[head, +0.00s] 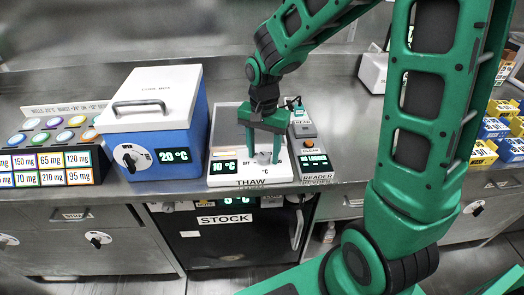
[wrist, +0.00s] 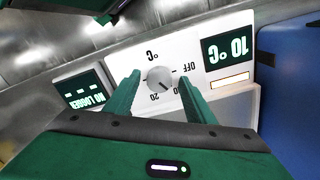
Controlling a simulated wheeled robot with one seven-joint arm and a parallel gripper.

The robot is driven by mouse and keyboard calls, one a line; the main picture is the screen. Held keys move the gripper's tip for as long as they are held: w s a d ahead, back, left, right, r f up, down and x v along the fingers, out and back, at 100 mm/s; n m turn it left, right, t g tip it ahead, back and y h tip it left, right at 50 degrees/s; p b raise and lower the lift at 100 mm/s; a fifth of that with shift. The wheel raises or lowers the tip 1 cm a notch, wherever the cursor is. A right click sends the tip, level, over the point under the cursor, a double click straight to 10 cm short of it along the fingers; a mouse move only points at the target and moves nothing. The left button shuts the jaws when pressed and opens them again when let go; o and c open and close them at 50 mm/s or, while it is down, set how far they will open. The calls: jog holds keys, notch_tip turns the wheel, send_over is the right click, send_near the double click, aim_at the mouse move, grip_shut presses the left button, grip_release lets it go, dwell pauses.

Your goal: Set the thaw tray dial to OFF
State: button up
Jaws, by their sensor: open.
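The thaw tray (head: 222,181) is a white-fronted unit on the bench, labelled THAW, with a display (wrist: 229,47) reading 10 °C. Its grey round dial (wrist: 159,73) shows upside down in the wrist view, with marks including 20 and OFF (wrist: 189,68) around it. A short dark pointer line shows on the dial's lower part, towards the 20 side; its exact setting is hard to read. My gripper (head: 263,158) points down at the panel. Its green fingers are open, one on each side of the dial; I cannot tell whether they touch it.
A blue box with a white lid (head: 152,100) stands close on the left. A reader (head: 308,145) with a NO LOGGER display is close on the right. Colourful labelled racks (head: 52,165) lie further left. A STOCK cabinet (head: 225,240) is below.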

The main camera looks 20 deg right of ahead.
jog(key=c, duration=1.1)
jog(key=shift+o, duration=0.2)
jog(key=shift+n, duration=0.3)
jog(key=n, duration=0.5)
jog(key=shift+w+a+n, duration=0.1)
jog(key=shift+n, duration=0.2)
jog(key=n, duration=0.5)
jog(key=shift+r+n, duration=0.1)
jog(key=shift+n, duration=0.2)
